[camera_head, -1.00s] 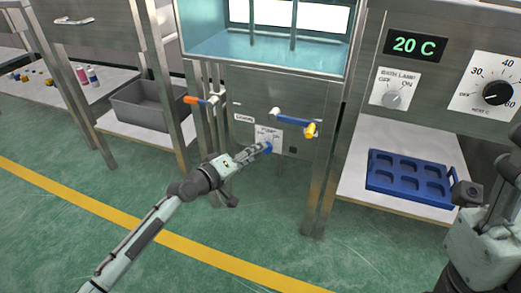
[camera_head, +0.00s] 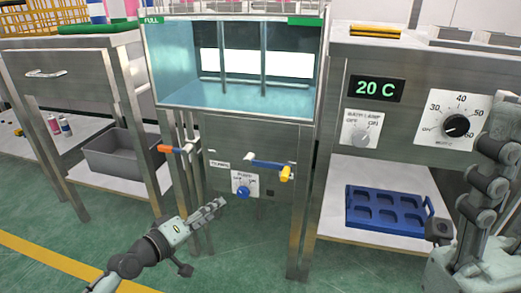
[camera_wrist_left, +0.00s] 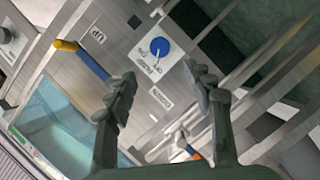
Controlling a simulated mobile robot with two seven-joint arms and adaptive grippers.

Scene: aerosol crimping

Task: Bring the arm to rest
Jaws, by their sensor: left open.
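My left gripper (camera_head: 222,203) is in front of the steel cabinet under the water tank, just below and left of the blue pump knob (camera_head: 243,193). In the left wrist view its two fingers (camera_wrist_left: 160,82) are spread with nothing between them. The blue pump knob (camera_wrist_left: 160,46) shows beyond the fingertips there, clear of them.
A glass tank (camera_head: 160,70) is above. A blue tray (camera_head: 390,212) lies on the right shelf, a grey bin (camera_head: 110,155) on the left one. The display (camera_head: 375,89) reads 20 C.

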